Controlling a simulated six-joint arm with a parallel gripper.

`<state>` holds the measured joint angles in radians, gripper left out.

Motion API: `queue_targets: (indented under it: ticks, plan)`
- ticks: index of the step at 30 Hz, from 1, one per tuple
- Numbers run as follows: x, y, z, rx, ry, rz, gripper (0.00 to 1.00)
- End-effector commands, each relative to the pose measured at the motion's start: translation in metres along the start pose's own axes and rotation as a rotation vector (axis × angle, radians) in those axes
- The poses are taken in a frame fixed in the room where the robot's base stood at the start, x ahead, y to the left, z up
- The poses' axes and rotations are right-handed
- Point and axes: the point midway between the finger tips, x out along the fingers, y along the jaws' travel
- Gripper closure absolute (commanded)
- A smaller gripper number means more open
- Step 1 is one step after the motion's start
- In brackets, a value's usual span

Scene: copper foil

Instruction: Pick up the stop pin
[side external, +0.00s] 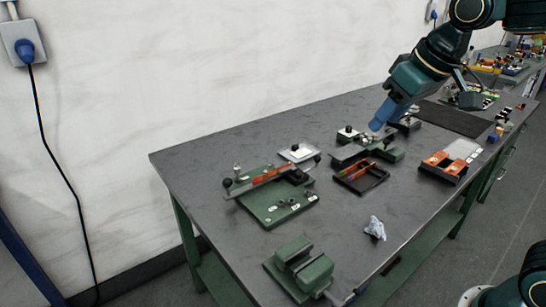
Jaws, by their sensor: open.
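My gripper (377,125) has blue fingers and points down above the far middle of the grey bench. It is open, and I see nothing held in it. A green fixture plate (268,222) lies on the left part of the bench, with a bar, black knobs and several small metal parts. A small upright metal piece (237,169) stands at its back left corner. Which of these small parts is the stop pin is too small to tell. My gripper is well to the right of this plate, above a dark green block fixture (384,153).
A green vise (300,267) stands at the front edge. A black tray (378,184) and an orange-and-black bin (437,168) lie to the right. A crumpled cloth (375,228) lies near the front edge. The bench (190,157) is bare at the back left.

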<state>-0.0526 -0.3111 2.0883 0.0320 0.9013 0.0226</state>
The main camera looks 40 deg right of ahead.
Motion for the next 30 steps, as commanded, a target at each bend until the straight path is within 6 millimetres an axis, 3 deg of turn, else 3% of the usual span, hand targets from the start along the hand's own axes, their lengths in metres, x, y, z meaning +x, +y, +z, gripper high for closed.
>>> queue_targets:
  ticks: [3,14,21,30]
  plan:
    - [0.012,-0.004,-0.030,0.000,-0.009,0.000,0.56]
    - [0.059,-0.021,-0.110,0.000,-0.026,-0.001,0.56]
    - [0.102,-0.035,-0.156,0.000,-0.036,0.000,0.56]
    - [0.167,-0.055,-0.200,0.000,-0.051,0.000,0.56]
